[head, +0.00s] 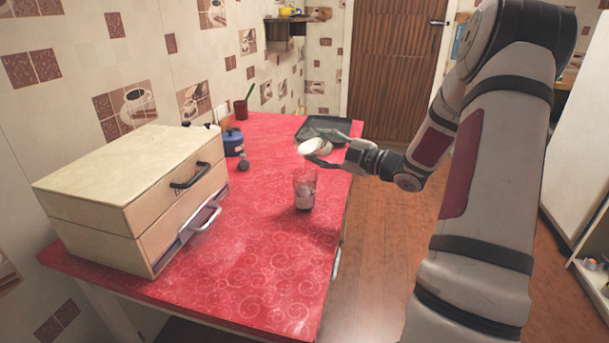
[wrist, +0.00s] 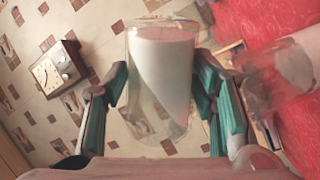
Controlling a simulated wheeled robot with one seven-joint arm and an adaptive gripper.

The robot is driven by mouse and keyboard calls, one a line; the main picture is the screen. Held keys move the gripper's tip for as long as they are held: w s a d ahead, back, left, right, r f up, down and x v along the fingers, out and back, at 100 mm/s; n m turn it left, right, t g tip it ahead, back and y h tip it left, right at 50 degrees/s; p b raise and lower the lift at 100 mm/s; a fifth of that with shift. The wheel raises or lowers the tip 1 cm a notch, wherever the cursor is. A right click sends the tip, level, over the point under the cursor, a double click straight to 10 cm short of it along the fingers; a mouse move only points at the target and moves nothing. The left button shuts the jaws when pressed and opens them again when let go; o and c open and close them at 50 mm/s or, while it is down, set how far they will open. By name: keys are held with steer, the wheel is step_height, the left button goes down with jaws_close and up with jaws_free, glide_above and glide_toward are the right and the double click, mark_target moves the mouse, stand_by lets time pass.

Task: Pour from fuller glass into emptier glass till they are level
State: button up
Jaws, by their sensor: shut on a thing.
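My gripper (head: 322,149) is shut on a clear glass (head: 312,146) with white liquid in it, held tilted well over above the counter. In the wrist view this held glass (wrist: 165,75) sits between the two fingers, and its white liquid lies slanted along one side. The other glass (head: 304,190) stands upright on the red counter, below and slightly left of the held glass. It has pale liquid in its lower part. This standing glass also shows at the right of the wrist view (wrist: 285,72). I cannot make out a stream between the glasses.
The red patterned counter (head: 250,270) is clear in front of the standing glass. A cream drawer box (head: 130,195) stands at left, one drawer slightly open. A blue pot (head: 233,142) and a small dark object (head: 243,166) are near it. A dark tray (head: 318,127) lies behind my gripper.

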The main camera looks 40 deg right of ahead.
steer(key=shift+a, duration=0.1)
stand_by(0.5)
steer(key=shift+d+b, duration=0.35)
stand_by(0.5)
steer(key=r+m+p, duration=0.1)
steer(key=m+p, duration=0.1)
steer(key=p, duration=0.3)
steer(key=shift+a+r, duration=0.1)
steer(key=shift+r, duration=0.1)
steer(key=shift+f+m+p, duration=0.5)
steer(key=shift+f+m, duration=0.2)
steer(key=shift+m, duration=0.2)
steer(key=shift+w+d+r+m+p, duration=0.15)
steer(key=shift+d+r+m+p, duration=0.15)
steer(key=shift+d+m+p, duration=0.55)
steer(key=shift+w+f+m+p, duration=0.15)
steer(key=shift+f+m+p, duration=0.2)
steer(key=shift+m+p, duration=0.3)
steer(key=shift+d, duration=0.1)
